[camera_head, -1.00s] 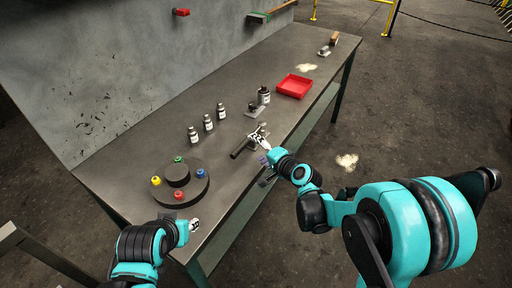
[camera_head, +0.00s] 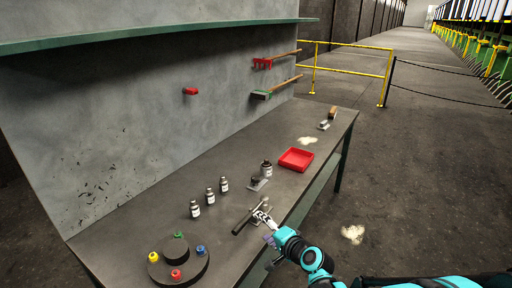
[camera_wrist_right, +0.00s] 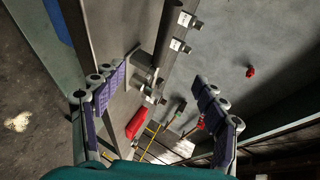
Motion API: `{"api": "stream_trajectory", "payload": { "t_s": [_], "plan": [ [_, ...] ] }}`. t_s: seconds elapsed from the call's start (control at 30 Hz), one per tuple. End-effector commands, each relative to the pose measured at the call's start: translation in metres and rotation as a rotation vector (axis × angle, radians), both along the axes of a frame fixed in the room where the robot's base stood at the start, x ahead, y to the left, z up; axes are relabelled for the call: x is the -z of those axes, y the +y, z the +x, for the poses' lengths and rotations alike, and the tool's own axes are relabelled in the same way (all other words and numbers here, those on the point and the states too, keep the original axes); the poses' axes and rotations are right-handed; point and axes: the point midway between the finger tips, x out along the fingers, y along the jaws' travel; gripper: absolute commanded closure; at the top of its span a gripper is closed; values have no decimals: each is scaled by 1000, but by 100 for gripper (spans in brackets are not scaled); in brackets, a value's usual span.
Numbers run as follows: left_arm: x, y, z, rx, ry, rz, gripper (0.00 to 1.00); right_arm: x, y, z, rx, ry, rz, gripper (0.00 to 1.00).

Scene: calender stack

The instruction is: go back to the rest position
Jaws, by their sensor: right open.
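My right gripper (camera_head: 267,226) is over the front part of the workbench (camera_head: 150,215), close to a dark rod-like tool (camera_head: 243,222) lying there. In the right wrist view its two purple-padded fingers (camera_wrist_right: 160,92) stand wide apart with nothing between them. The dark rod shows beyond them at the top of that view (camera_wrist_right: 168,38). Whether a finger touches the small metal part by the rod cannot be told. My left arm and gripper are outside the head view.
A dark round stand (camera_head: 160,272) with coloured knobs sits front left. Tools hang on the grey back wall (camera_head: 130,130). Open floor (camera_head: 400,190) lies right of the bench.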

Motion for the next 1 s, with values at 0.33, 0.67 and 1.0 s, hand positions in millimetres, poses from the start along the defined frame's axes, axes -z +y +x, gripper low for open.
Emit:
{"api": "stream_trajectory", "payload": {
  "t_s": [0.33,0.67,1.0],
  "plan": [
    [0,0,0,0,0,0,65,-24,-30,-75,-120,10,-392,28],
    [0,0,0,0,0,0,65,-21,-89,-184,-278,77,-864,28],
    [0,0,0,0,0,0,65,-8,-136,-254,-383,155,-1148,28]
  ]
}}
